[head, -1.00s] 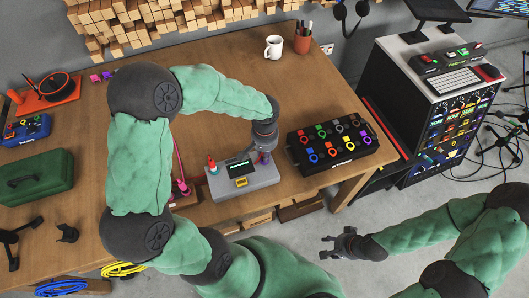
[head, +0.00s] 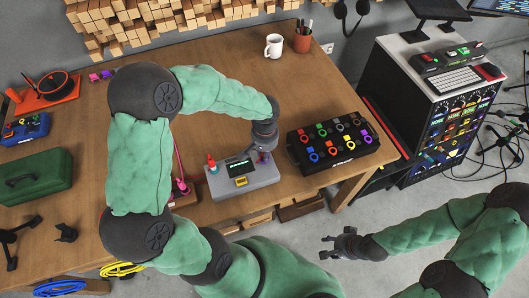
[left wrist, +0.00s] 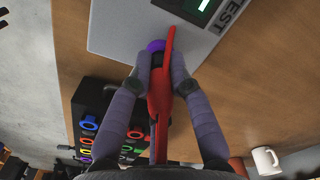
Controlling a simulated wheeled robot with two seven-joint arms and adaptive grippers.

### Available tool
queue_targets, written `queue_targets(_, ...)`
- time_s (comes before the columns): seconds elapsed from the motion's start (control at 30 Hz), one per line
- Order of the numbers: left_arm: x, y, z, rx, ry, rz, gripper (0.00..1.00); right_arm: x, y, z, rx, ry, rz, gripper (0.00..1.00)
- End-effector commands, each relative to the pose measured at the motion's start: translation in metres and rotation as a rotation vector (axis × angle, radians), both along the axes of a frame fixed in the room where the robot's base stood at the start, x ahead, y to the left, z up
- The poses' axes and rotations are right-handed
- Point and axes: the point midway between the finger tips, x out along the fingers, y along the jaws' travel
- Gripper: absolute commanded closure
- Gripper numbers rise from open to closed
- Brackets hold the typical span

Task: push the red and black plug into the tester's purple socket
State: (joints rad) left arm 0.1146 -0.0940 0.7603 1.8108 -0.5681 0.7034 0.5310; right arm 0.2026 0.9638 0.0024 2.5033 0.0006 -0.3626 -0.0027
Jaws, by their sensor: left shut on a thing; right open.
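The grey tester (head: 222,190) stands at the table's front edge, with a small lit screen on top; its panel (left wrist: 112,35) fills the top of the left wrist view. My left gripper (head: 263,157) points down over the tester's right end. In the left wrist view its fingers (left wrist: 160,70) are shut on the red and black plug (left wrist: 161,88). The plug's tip is at the purple socket (left wrist: 155,45), whose rim shows beside it. I cannot tell how deep the plug sits. My right gripper (head: 327,247) is open and empty, out over the floor.
A black box (head: 345,153) with several coloured rings stands right of the tester. A white mug (head: 273,46) and a pen cup (head: 303,37) are at the back. A green case (head: 35,178) lies at the left. The table behind the tester is mostly clear.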

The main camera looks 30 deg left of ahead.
Motion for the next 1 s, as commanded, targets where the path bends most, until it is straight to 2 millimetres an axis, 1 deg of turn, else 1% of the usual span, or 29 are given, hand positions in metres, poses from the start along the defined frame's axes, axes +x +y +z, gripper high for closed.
queue_targets(0.27, 0.0, 0.0, -0.005, 0.0, 0.0, 0.0, 1.0, 0.0, 0.0, -0.005, 0.0, 0.0, 0.0, 0.52)
queue_targets(0.3, 0.0, 0.0, -0.005, 0.0, 0.0, 0.0, 0.69, 0.0, 0.0, -0.004, 0.0, 0.0, 0.0, 0.52)
queue_targets(0.37, 0.0, 0.0, -0.005, 0.0, 0.0, 0.0, 0.52, 0.0, 0.0, -0.004, 0.0, 0.0, 0.0, 0.52)
queue_targets(0.67, 0.0, 0.0, -0.004, 0.0, 0.0, 0.0, 0.52, 0.0, 0.0, -0.004, 0.0, 0.0, 0.0, 0.52)
queue_targets(0.77, 0.0, 0.0, -0.001, 0.0, -0.001, 0.0, 0.52, 0.0, 0.0, -0.004, 0.0, 0.0, 0.0, 0.52)
queue_targets(0.87, 0.001, 0.0, 0.009, 0.001, -0.004, 0.001, 0.52, 0.0, 0.0, -0.004, 0.0, 0.0, 0.0, 0.52)
queue_targets(0.97, 0.001, 0.0, 0.026, 0.001, -0.005, 0.001, 0.52, 0.0, 0.0, -0.004, 0.0, 0.0, 0.0, 0.52)
queue_targets(1.0, 0.002, 0.0, 0.034, 0.0, -0.006, 0.0, 0.52, 0.0, 0.0, -0.004, 0.0, 0.0, 0.0, 0.52)
